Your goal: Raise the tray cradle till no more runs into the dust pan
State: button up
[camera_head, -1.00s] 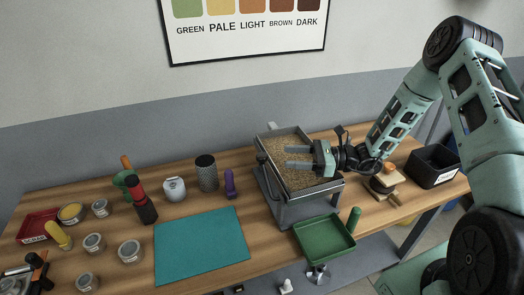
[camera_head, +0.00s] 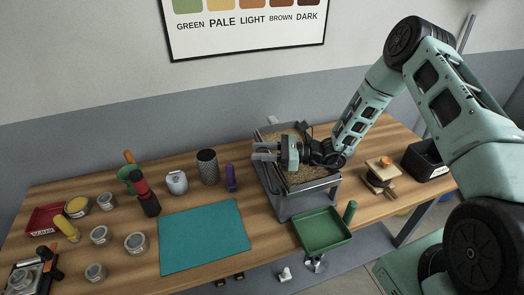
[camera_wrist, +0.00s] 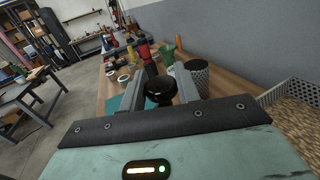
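The tray cradle (camera_head: 311,206) is a grey metal stand at the table's front edge. Its tray holds tan beans or grain (camera_head: 300,177), partly hidden by my arm. The green dust pan (camera_head: 322,230), with an upright green handle (camera_head: 351,211), sits just in front and below; no grain can be made out in it. My gripper (camera_head: 264,152) is over the tray's left side, fingers pointing left and apart. In the wrist view a round black knob (camera_wrist: 160,90) shows between the open fingers; whether they touch it I cannot tell. The tray (camera_wrist: 297,105) is at the right there.
A teal mat (camera_head: 204,236) lies left of the cradle. A purple-handled tool (camera_head: 231,178), a dark mesh cup (camera_head: 208,167) and several tins stand beyond and left. A wooden block stand (camera_head: 381,174) and black bin (camera_head: 424,160) are at the right. The wall is close behind.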

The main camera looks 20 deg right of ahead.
grip_shut()
jog(key=shift+s+r+n+b, duration=0.25)
jog(key=shift+n+b, duration=0.05)
jog(key=shift+s+r+n+y+b, duration=0.55)
jog(key=shift+s+n+b, duration=0.2)
jog(key=shift+s+n, duration=0.2)
jog(key=shift+s+r+n+y+b, duration=0.25)
jog(key=shift+s+n+b, duration=0.1)
jog(key=shift+s+n, duration=0.25)
jog(key=shift+s+r+n+y+b, duration=0.2)
jog(key=shift+s+r+n+b, duration=0.15)
jog(key=shift+s+n, duration=0.25)
jog(key=shift+s+r+n+y+b, duration=0.2)
jog(key=shift+s+n+b, duration=0.15)
jog(key=shift+s+n, duration=0.25)
jog(key=s+n+g+y+b, duration=0.2)
jog(key=s+n+b, duration=0.1)
jog(key=s+n, duration=0.4)
jog(key=shift+f+n+b, duration=0.15)
jog(key=shift+n+b, duration=0.2)
jog(key=shift+g, duration=0.3)
